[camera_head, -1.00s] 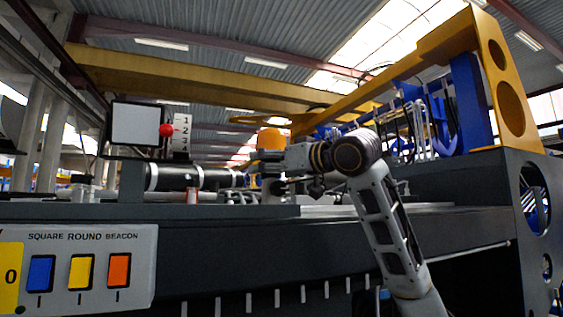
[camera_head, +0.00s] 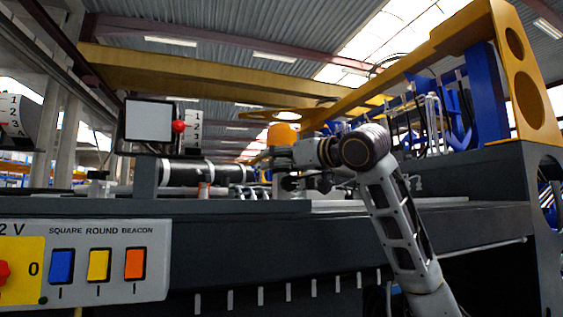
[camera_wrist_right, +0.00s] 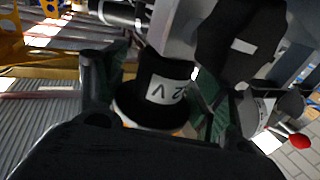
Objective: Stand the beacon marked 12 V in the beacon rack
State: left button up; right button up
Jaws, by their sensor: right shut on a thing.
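The beacon (camera_head: 283,135) has an orange dome and stands roughly upright in my right gripper (camera_head: 283,160), above the dark chassis deck. In the right wrist view its black base (camera_wrist_right: 152,97) bears a white label, seen upside down, that reads in part "2 V". The dark green-lined fingers of my right gripper (camera_wrist_right: 160,95) are shut on the beacon from both sides. A sliver of orange shows below the base. I cannot make out the beacon rack for certain in either view. My left gripper is not in view.
A switch panel (camera_head: 120,293) with coloured switches is at the lower left. A screen (camera_head: 148,122) with a red ball (camera_head: 179,126) and a numbered plate (camera_head: 195,124) stands behind a black cylinder (camera_head: 205,173). A yellow frame (camera_head: 515,65) rises at the right.

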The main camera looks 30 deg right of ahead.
aim_at(282, 130)
jog(key=shift+r, duration=0.25)
jog(key=shift+c, duration=0.2)
jog(key=shift+r+p, duration=2.55)
jog(key=shift+p, duration=0.1)
jog(key=shift+r, duration=0.2)
jog(key=shift+r, duration=0.1)
jog(key=shift+r, duration=0.4)
jog(key=shift+r, duration=0.2)
jog(key=shift+r, duration=0.3)
